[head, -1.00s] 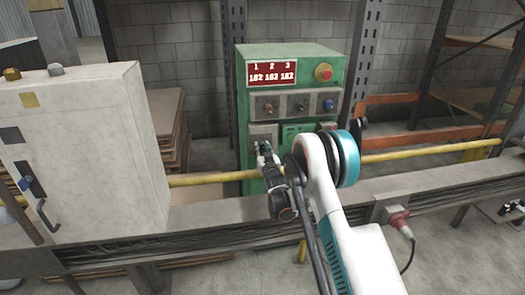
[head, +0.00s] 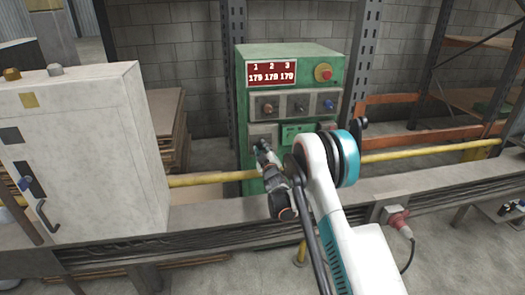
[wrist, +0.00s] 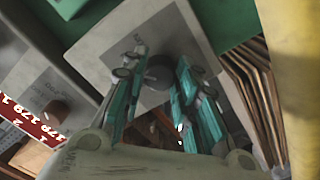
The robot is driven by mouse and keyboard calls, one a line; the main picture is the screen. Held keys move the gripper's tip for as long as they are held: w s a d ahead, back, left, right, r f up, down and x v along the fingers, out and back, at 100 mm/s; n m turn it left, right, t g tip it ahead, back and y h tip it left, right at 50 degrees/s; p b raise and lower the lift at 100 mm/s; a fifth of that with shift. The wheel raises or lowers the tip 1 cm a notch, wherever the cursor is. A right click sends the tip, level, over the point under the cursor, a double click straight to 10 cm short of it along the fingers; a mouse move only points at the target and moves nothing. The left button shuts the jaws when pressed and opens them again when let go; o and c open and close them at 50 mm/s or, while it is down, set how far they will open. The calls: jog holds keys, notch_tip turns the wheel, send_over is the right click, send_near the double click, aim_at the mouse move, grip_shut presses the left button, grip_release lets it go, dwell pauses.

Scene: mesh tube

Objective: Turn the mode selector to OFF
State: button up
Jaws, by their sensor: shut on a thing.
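The green control cabinet (head: 292,65) stands behind the rail, with a grey plate (head: 263,129) at its lower left front. My gripper (head: 263,147) is at that plate. In the wrist view, a dark round knob (wrist: 160,72) on the pale plate (wrist: 180,35) sits between the teal fingers, and the gripper is shut on it. This knob appears to be the mode selector. Small lettering beside it is too blurred to read, and the fingers partly hide the knob, so its pointer direction cannot be told.
A red display (head: 272,74) reads 179 three times. Below it are several other knobs (head: 298,104), and a red emergency button (head: 323,72) is at upper right. A yellow pipe (head: 215,179) and a grey rail (head: 200,220) cross in front. A white cabinet (head: 85,160) stands left.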

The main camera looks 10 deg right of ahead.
jog(key=n, duration=0.4)
jog(key=shift+n, duration=0.3)
jog(key=n, duration=0.4)
jog(key=shift+n, duration=0.3)
jog(key=o, duration=1.1)
jog(key=shift+c, duration=0.2)
jog(key=s, duration=1.2)
